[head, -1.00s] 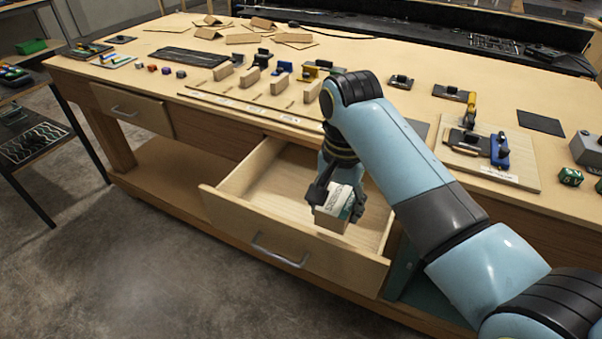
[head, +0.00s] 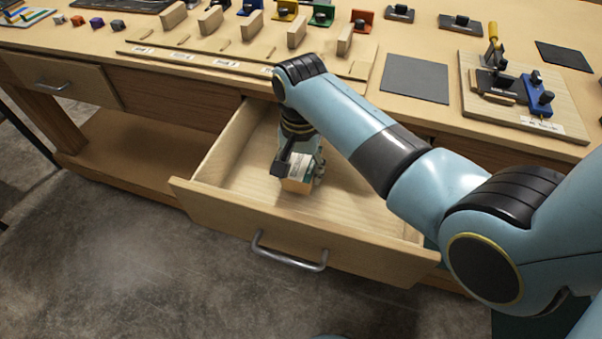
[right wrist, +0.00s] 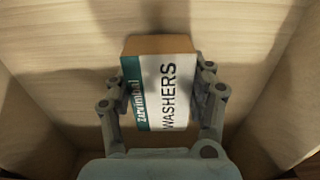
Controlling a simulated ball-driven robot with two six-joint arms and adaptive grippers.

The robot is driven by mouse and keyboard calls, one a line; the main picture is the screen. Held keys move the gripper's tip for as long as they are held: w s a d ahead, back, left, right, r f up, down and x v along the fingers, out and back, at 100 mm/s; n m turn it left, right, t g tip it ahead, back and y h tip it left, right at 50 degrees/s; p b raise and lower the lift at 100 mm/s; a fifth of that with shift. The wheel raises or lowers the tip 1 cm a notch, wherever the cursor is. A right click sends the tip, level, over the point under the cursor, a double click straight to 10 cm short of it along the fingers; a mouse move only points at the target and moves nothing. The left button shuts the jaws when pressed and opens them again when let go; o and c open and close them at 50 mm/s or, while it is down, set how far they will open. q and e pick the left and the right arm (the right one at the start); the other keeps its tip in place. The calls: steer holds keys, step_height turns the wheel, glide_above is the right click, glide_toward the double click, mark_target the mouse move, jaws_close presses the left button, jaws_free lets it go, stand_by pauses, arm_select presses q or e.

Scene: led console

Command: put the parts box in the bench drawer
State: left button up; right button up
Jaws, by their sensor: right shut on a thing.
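The parts box (head: 299,177) is a small brown carton with a white and teal label; in the right wrist view the box (right wrist: 158,92) reads "WASHERS". My right gripper (head: 297,170) is shut on it, one finger on each side. It holds the box inside the open bench drawer (head: 222,212), between the drawer walls. In the right wrist view the wooden drawer floor (right wrist: 60,70) lies beyond the box. I cannot tell whether the box touches the floor. The rest of the drawer looks empty. My left gripper is not in view.
The bench top (head: 320,62) above the drawer carries wooden blocks, coloured clamps and a dark mat (head: 415,79). A fixture board (head: 525,110) with a blue clamp stands at right. A closed drawer (head: 60,83) is at left. Bare concrete floor lies in front.

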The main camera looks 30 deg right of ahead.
mark_target(302, 167)
steer(key=shift+s+f, duration=0.25)
steer(key=shift+f, duration=0.6)
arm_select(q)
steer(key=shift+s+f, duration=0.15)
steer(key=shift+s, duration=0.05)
arm_select(e)
steer(key=shift+w+f, duration=0.1)
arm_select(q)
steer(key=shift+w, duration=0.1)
arm_select(e)
steer(key=shift+f, duration=0.1)
steer(key=o, duration=1.3)
steer(key=shift+c, duration=0.2)
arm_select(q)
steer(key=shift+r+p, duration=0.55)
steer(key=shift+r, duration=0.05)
arm_select(e)
step_height(302, 167, up, 12)
steer(key=shift+r, duration=0.15)
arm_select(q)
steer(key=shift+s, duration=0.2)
